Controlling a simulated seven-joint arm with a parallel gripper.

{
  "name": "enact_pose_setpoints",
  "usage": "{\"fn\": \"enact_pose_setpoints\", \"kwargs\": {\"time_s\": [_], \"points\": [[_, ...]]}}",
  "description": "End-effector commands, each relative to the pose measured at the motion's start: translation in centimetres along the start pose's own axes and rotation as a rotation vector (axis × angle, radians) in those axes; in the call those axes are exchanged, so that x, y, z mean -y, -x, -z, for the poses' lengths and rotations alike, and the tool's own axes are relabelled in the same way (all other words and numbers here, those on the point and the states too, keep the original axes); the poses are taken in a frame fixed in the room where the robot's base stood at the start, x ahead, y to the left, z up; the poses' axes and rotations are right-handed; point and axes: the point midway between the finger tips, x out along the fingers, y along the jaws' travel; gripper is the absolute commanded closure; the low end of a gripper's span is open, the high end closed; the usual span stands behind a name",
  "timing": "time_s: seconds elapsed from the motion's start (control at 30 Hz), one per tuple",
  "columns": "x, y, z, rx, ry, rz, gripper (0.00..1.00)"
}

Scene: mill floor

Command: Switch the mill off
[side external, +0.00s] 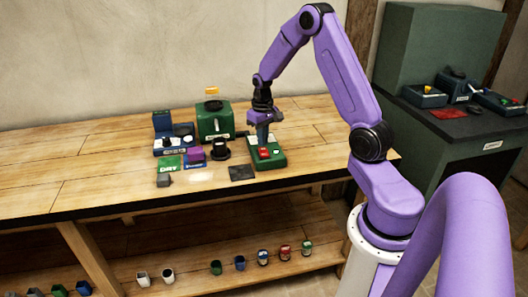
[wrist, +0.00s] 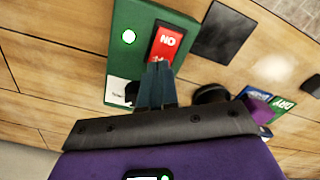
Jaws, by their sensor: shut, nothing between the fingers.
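A green switch box (side external: 280,159) sits on the bench, below my gripper (side external: 263,143). In the wrist view the box (wrist: 122,52) carries a red rocker switch (wrist: 168,42) with "ON" upside down at its far end.
A black cup (side external: 221,150) stands before the green machine. A dark square (wrist: 223,33) lies beside the box. Blue units (side external: 163,145), a purple block (side external: 195,154) and a green "DRY" card (side external: 169,164) are further left. The bench's left side is clear.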

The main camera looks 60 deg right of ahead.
Motion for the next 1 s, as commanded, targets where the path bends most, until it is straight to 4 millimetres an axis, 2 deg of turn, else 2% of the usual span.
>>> {"fn": "enact_pose_setpoints", "kwargs": {"time_s": [1.0], "points": [[0.0, -1.0, 0.0, 0.001, 0.0, 0.0, 1.0]]}}
